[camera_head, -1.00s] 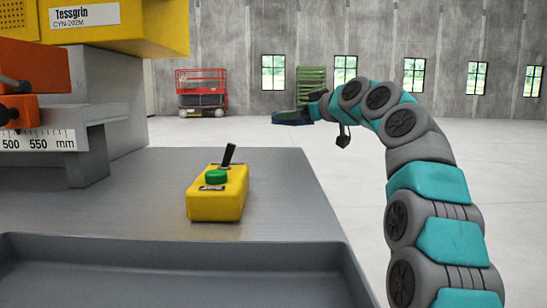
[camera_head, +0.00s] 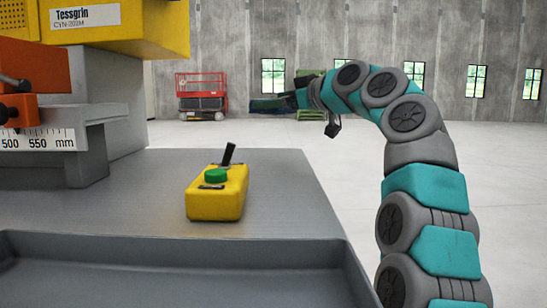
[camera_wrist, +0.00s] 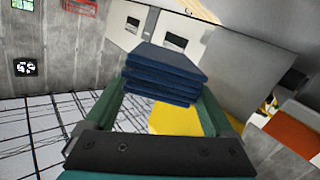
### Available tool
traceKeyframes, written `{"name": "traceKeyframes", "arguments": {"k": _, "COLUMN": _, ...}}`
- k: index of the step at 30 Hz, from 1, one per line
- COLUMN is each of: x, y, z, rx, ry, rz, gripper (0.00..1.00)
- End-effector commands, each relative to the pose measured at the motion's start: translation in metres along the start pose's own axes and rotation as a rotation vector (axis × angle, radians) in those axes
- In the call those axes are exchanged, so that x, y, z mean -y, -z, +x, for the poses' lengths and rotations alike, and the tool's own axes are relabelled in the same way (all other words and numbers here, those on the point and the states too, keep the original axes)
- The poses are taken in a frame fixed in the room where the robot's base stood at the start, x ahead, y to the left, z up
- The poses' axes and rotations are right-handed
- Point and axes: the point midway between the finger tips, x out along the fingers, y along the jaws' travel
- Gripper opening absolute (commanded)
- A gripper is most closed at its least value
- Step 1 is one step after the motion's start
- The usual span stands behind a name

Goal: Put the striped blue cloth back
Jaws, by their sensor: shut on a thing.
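The folded blue cloth (camera_wrist: 165,72) is a dark blue stack of layers in the wrist view; I cannot make out clear stripes on it. My gripper (camera_wrist: 165,98) is shut on it, with a green finger on each side. In the head view the cloth (camera_head: 268,105) shows as a small dark shape at the end of my raised arm. My gripper (camera_head: 300,98) there is held in the air, beyond the grey bench and to the right of the machine. The cloth's far side is hidden.
A yellow control box (camera_head: 217,192) with a green button and a black lever stands on the grey bench (camera_head: 290,195). A grey tray (camera_head: 180,244) is at the front. The yellow and orange machine (camera_head: 115,25) stands left. A red lift (camera_head: 202,95) is far back.

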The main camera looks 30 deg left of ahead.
Motion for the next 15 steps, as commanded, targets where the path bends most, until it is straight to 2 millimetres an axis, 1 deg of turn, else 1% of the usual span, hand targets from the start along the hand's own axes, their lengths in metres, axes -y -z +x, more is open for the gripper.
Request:
{"name": "traceKeyframes", "arguments": {"k": 2, "x": 0.003, "y": -0.002, "z": 0.0, "rx": -0.003, "ry": 0.003, "rz": -0.001, "gripper": 0.0}}
{"name": "traceKeyframes", "arguments": {"k": 5, "x": 0.006, "y": -0.011, "z": 0.001, "rx": -0.004, "ry": 0.005, "rz": -0.002, "gripper": 0.0}}
{"name": "traceKeyframes", "arguments": {"k": 14, "x": 0.019, "y": -0.054, "z": 0.005, "rx": -0.002, "ry": 0.01, "rz": 0.002, "gripper": 0.0}}
{"name": "traceKeyframes", "arguments": {"k": 15, "x": 0.017, "y": -0.054, "z": 0.004, "rx": -0.002, "ry": 0.007, "rz": 0.001, "gripper": 0.0}}
